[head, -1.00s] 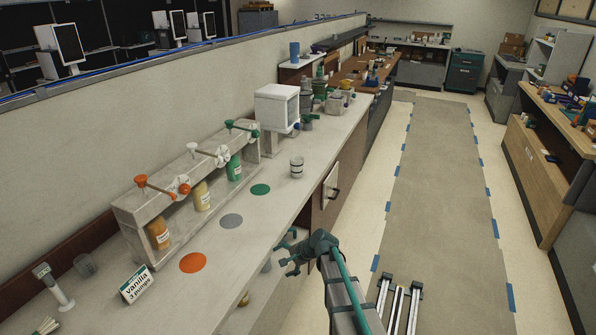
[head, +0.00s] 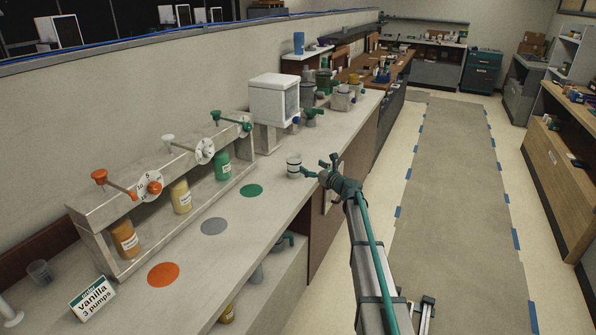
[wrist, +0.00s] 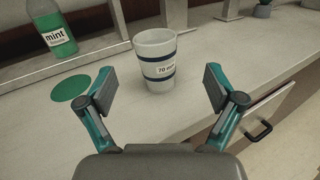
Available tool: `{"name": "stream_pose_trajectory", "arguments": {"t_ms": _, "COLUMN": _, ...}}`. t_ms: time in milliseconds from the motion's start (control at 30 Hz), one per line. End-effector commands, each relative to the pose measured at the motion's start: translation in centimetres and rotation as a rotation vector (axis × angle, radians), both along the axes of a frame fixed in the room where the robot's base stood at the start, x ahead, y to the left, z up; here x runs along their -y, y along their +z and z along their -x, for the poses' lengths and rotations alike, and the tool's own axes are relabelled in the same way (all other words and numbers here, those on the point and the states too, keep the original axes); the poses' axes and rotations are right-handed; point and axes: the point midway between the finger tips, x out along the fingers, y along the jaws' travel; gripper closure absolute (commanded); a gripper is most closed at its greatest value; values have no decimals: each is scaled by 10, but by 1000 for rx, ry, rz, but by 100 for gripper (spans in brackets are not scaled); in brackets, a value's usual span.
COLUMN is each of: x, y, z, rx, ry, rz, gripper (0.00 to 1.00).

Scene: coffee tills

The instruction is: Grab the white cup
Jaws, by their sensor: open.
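The white cup (head: 294,165) stands upright on the counter near its front edge, with dark bands around it. In the wrist view the white cup (wrist: 156,58) has a label that partly reads "70", and it stands just beyond and between the fingertips. My gripper (head: 318,173) is at counter height, close to the right of the cup in the head view. In the wrist view my gripper (wrist: 160,90) is open, with its two fingers apart and nothing held. I see no clear contact between fingers and cup.
A green disc (head: 251,190), a grey disc (head: 214,225) and an orange disc (head: 163,274) lie on the counter. Behind them is a pump rack (head: 150,190) with syrup bottles. A white machine (head: 274,98) stands beyond the cup. A mint bottle (wrist: 57,30) is left of the cup.

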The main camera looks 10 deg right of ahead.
Motion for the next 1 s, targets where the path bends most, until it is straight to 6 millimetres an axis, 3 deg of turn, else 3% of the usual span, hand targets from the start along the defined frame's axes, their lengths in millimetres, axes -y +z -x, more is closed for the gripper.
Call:
{"name": "stream_pose_trajectory", "arguments": {"t_ms": 333, "x": -21, "y": 2, "z": -39, "rx": 0, "ry": 2, "rz": -1, "gripper": 8}}
{"name": "stream_pose_trajectory", "arguments": {"t_ms": 633, "x": -33, "y": 1, "z": -55, "rx": 0, "ry": 2, "rz": 0, "gripper": 8}}
{"name": "stream_pose_trajectory", "arguments": {"t_ms": 1000, "x": -56, "y": -2, "z": -91, "rx": 1, "ry": 2, "rz": 1, "gripper": 8}}
